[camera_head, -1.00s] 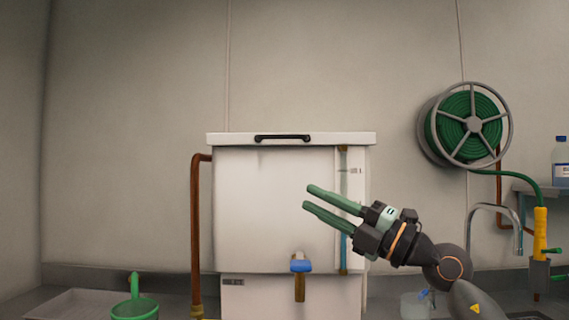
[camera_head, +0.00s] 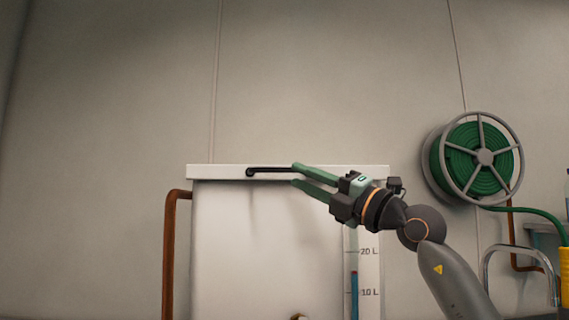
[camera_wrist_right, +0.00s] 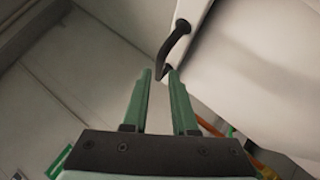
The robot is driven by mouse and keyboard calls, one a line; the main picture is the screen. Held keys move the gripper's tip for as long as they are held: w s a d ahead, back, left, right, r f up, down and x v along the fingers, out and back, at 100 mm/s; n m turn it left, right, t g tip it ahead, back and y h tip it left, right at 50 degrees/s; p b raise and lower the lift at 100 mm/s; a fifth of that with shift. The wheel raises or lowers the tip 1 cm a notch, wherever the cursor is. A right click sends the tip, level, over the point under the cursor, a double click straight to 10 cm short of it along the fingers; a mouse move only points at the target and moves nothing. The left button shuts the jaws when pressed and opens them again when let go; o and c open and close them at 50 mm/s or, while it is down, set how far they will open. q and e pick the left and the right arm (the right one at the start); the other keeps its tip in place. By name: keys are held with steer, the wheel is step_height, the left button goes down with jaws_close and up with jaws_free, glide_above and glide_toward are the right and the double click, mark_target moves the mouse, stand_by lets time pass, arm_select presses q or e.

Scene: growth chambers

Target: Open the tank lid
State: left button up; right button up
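The white tank (camera_head: 265,250) stands against the wall with its flat white lid (camera_head: 345,171) shut on top. A black bar handle (camera_head: 268,170) runs along the lid's front edge; its right end is hidden behind my right gripper's upper finger. My right gripper (camera_head: 293,174) is open in front of the lid edge, its green fingers pointing left. In the right wrist view the dark handle (camera_wrist_right: 174,42) lies just beyond the fingertips (camera_wrist_right: 160,72), its near end close to the gap between them. I cannot tell whether they touch. My left gripper is not in view.
A copper pipe (camera_head: 169,255) runs up the tank's left side. A level gauge (camera_head: 366,285) is on its front right. A green hose reel (camera_head: 474,158) hangs on the wall at right, above a curved metal tap (camera_head: 500,252). The wall above the lid is clear.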

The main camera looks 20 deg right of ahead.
mark_target(288, 172)
steer(key=p+x, duration=0.1)
steer(key=x, duration=0.4)
jaws_close()
stand_by(1.4)
